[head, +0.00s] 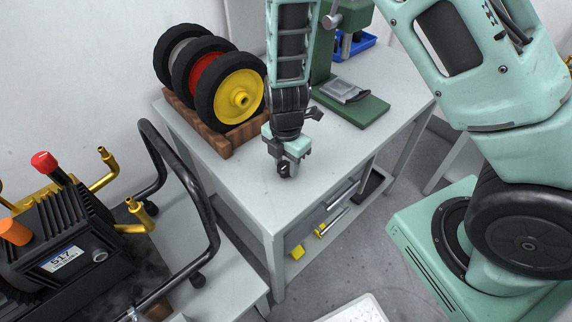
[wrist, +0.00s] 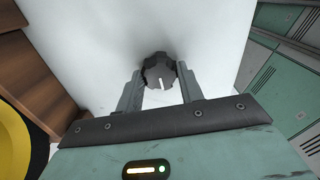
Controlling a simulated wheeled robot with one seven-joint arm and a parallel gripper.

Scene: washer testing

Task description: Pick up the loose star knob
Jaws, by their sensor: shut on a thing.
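The star knob (wrist: 159,71) is a dark grey lobed knob with a white mark, seen between the fingertips in the wrist view. My gripper (wrist: 158,80) is shut on it, one finger on each side. In the head view my gripper (head: 287,165) points down over the front part of the grey table (head: 225,185). The knob (head: 285,171) shows there as a small dark shape at the fingertips. I cannot tell whether it touches the table top.
A wooden rack (head: 222,141) with several wheels stands at the table's back left. A green press (head: 350,100) stands at the back right. A black machine (head: 70,230) with brass fittings and a bent tube handle is at the left. The table top around my gripper is clear.

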